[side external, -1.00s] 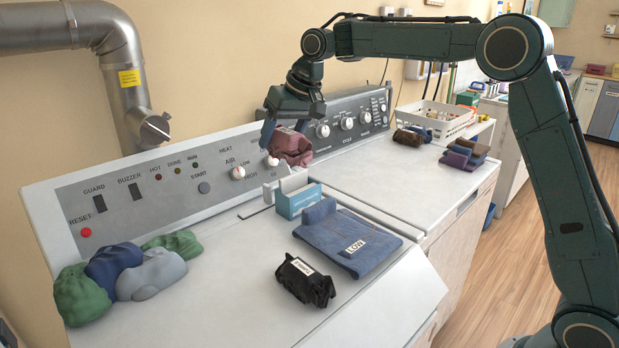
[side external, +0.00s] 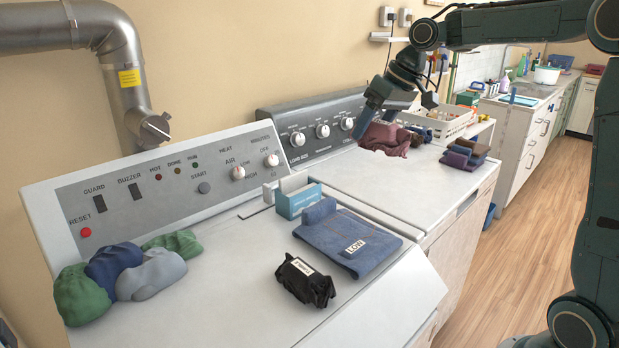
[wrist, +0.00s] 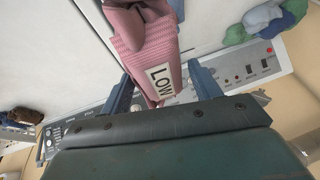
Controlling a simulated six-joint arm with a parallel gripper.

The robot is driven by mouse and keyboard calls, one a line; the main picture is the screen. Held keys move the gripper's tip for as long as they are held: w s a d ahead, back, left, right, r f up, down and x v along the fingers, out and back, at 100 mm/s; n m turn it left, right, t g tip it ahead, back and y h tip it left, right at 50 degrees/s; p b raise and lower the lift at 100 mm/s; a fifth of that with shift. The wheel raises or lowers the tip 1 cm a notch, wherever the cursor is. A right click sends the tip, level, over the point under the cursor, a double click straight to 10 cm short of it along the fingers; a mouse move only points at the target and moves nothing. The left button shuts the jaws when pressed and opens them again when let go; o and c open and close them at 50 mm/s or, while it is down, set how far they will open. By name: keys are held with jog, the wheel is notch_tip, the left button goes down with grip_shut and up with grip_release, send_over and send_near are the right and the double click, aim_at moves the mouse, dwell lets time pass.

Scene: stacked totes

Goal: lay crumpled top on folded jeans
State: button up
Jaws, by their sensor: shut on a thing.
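The crumpled top (side external: 388,139), a dusky red cloth, hangs from my gripper (side external: 395,112) above the far machine's top in the side view. In the wrist view it looks pink, with a white tag reading LOW (wrist: 160,82), and sits between the two blue fingers of my gripper (wrist: 160,92). My gripper is shut on it. The folded jeans (side external: 345,238) lie flat on the near machine's top, blue with a LOW tag, well to the left of and nearer the camera than my gripper. Nothing lies on them.
A blue and white box (side external: 297,199) stands just behind the jeans. A black crumpled bundle (side external: 304,281) lies in front of them. Green, blue and grey cloths (side external: 120,272) lie at the left. Folded dark cloths (side external: 465,155) and a white basket (side external: 440,122) are at the right.

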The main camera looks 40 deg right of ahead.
notch_tip(320, 180, down, 20)
jog(key=shift+r, duration=0.1)
dwell(1.0)
jog(key=shift+f, duration=0.2)
jog(key=o, duration=1)
jog(key=shift+o, duration=0.2)
jog(key=v, duration=1.2)
jog(key=shift+r, duration=0.2)
